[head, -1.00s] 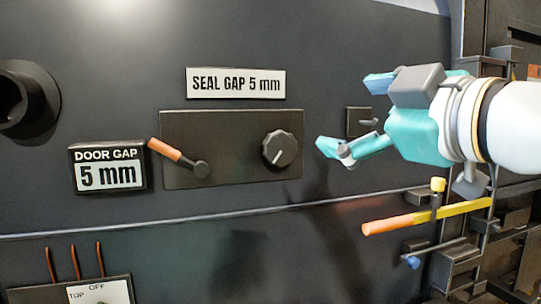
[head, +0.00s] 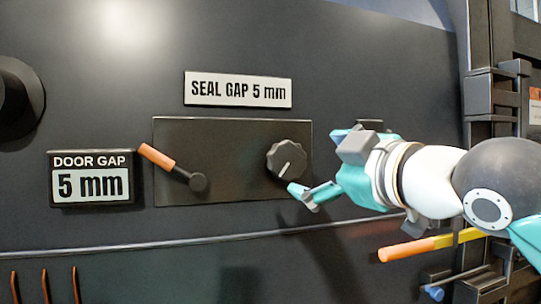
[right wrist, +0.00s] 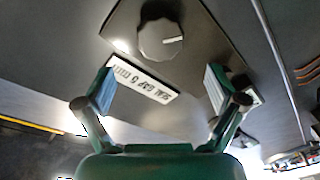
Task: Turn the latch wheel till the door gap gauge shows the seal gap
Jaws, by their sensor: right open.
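A dark scalloped knob (head: 287,160) with a white pointer line, apparently the latch wheel, sits on a dark panel (head: 230,135). In the head view its line points down and left. The right wrist view also shows the knob (right wrist: 160,40), ahead of the fingers. The door gap gauge (head: 92,183) at left reads 5 mm. A sign (head: 238,89) above the panel reads SEAL GAP 5 mm. My right gripper (head: 316,163) is open and empty just right of the knob, seemingly apart from it. It also shows in the right wrist view (right wrist: 160,90). My left gripper is out of view.
An orange-handled lever (head: 172,166) is on the same panel, left of the knob. A dark round fitting (head: 20,105) sticks out at far left. An orange and yellow bar (head: 420,249) lies below my right arm. A ledge runs below the panel.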

